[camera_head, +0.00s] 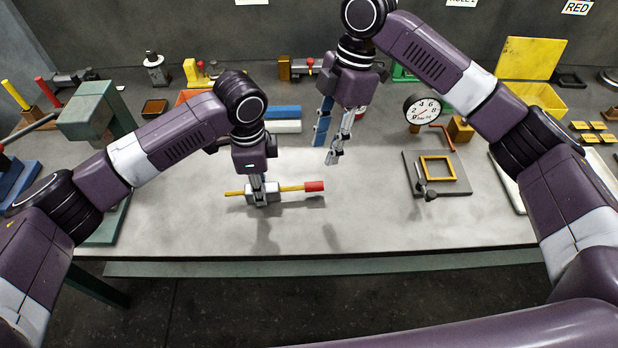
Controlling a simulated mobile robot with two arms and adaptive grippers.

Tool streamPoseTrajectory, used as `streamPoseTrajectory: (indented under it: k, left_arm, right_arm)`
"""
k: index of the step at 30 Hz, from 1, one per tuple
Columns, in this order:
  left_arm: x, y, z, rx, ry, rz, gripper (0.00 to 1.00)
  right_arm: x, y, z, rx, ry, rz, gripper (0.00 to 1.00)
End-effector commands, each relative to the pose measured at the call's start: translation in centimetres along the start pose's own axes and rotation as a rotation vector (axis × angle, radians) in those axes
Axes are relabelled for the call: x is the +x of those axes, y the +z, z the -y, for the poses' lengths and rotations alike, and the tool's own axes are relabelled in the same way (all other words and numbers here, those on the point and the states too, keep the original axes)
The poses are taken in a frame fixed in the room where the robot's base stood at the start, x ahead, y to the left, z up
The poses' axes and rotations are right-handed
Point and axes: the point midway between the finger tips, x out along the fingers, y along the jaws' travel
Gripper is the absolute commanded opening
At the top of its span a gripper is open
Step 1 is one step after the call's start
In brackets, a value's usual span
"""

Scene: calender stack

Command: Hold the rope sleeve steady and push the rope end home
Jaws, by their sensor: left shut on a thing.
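The rope sleeve (272,190) is a small grey piece lying level near the front middle of the table in the head view. A yellow rope (291,188) shows on both sides of it, with a red end (314,186) at the right. My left gripper (260,198) points down and is shut on the sleeve, hiding part of it. My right gripper (333,158) hangs above the table, up and right of the red end and apart from it. Its fingers look close together, with nothing clearly between them; I cannot tell whether they are shut.
A dark plate with a yellow frame (453,168) and clamp lies at right. A dial gauge (422,110) and yellow bin (536,97) stand behind. Blue and white blocks (284,126) lie behind my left gripper. A green machine (92,113) stands at left. The front middle table (365,225) is clear.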

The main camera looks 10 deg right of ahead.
Motion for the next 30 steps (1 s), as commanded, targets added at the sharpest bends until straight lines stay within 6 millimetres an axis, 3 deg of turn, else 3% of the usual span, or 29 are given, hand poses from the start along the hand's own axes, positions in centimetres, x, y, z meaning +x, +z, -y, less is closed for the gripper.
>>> streamPoseTrajectory:
  k: [6, 11, 24, 30]
  left_arm:
    - [0.0, 0.0, 0.0, 0.0, -0.001, -0.001, 0.0]
    - [0.0, 0.0, 0.0, 0.0, -0.001, -0.001, 0.0]
    - [-0.1, 0.0, 0.0, 0.0, -0.001, -0.001, 0.0]
    - [-0.1, 0.0, 0.0, 0.0, -0.001, -0.001, 0.0]
  right_arm:
    - [-0.9, 2.4, 0.0, 0.302, -0.023, -0.15, 0.34]
    - [-0.4, 2.8, 0.0, 0.368, -0.031, -0.181, 0.34]
    - [7.5, 1.3, 0.0, 0.366, -0.032, -0.18, 0.34]
    - [9.9, 0.8, -0.1, 0.366, -0.03, -0.181, 0.34]
